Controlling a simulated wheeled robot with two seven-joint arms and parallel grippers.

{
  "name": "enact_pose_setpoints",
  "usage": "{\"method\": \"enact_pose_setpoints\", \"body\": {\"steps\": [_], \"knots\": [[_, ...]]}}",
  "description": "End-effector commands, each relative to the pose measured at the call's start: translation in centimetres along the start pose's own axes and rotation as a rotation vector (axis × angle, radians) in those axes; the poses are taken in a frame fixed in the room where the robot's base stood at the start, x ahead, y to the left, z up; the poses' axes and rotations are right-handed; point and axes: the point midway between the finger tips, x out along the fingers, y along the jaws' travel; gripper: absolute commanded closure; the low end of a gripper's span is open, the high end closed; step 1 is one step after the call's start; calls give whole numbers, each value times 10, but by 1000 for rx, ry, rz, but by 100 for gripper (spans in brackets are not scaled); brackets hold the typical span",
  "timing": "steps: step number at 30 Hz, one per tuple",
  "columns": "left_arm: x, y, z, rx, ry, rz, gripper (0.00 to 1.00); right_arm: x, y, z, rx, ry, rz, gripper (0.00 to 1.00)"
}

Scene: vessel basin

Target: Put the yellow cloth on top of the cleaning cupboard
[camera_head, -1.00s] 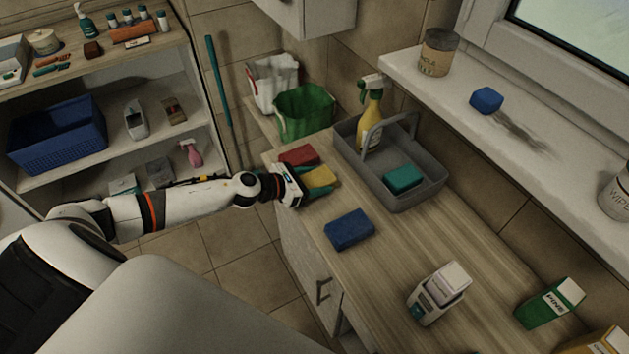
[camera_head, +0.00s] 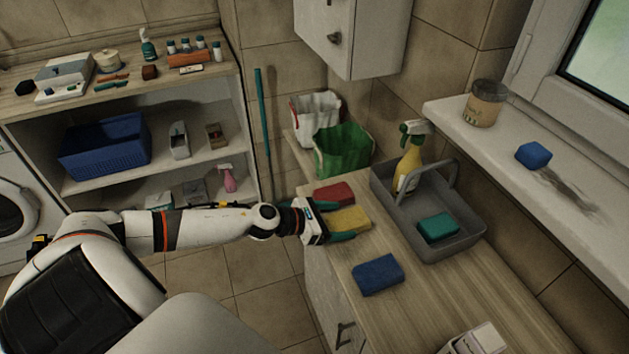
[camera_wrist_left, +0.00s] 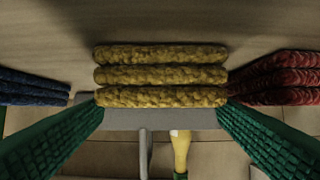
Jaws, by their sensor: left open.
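The yellow cloth (camera_head: 349,219), a folded stack, lies on the wooden worktop between a red cloth (camera_head: 334,194) and a blue cloth (camera_head: 377,274). My left gripper (camera_head: 338,222) is open at the yellow cloth. In the left wrist view, its green fingers (camera_wrist_left: 160,112) stand either side of the yellow cloth (camera_wrist_left: 160,76), with the fingertips near its edges; I cannot tell if they touch. A white wall cupboard (camera_head: 358,35) hangs above the back of the worktop. An open shelf unit (camera_head: 215,85) with cleaning items stands at the left. Which is the cleaning cupboard is not marked.
A grey caddy (camera_head: 465,240) with a spray bottle (camera_head: 408,160) and a teal sponge (camera_head: 437,228) stands right of the cloths. Green (camera_head: 343,150) and white (camera_head: 316,118) buckets stand behind. Several items crowd the shelf unit's top, with some bare wood near its front.

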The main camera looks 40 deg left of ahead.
Motion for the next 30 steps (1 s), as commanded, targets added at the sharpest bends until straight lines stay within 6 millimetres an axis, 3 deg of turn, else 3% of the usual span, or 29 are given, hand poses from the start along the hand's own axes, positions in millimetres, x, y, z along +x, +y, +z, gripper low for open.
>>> {"method": "enact_pose_setpoints", "body": {"steps": [6, 15, 30], "knots": [[-38, 0, 6, -3, -5, -1, 19, 16, 0, -2, 0, 0, 0, 64], [-72, 1, 3, -6, -2, 0, 19, 23, 0, -2, 0, 0, 0, 64], [-87, 0, 0, -1, 0, -1, 19, 25, 0, -2, 0, 1, 0, 64]]}}
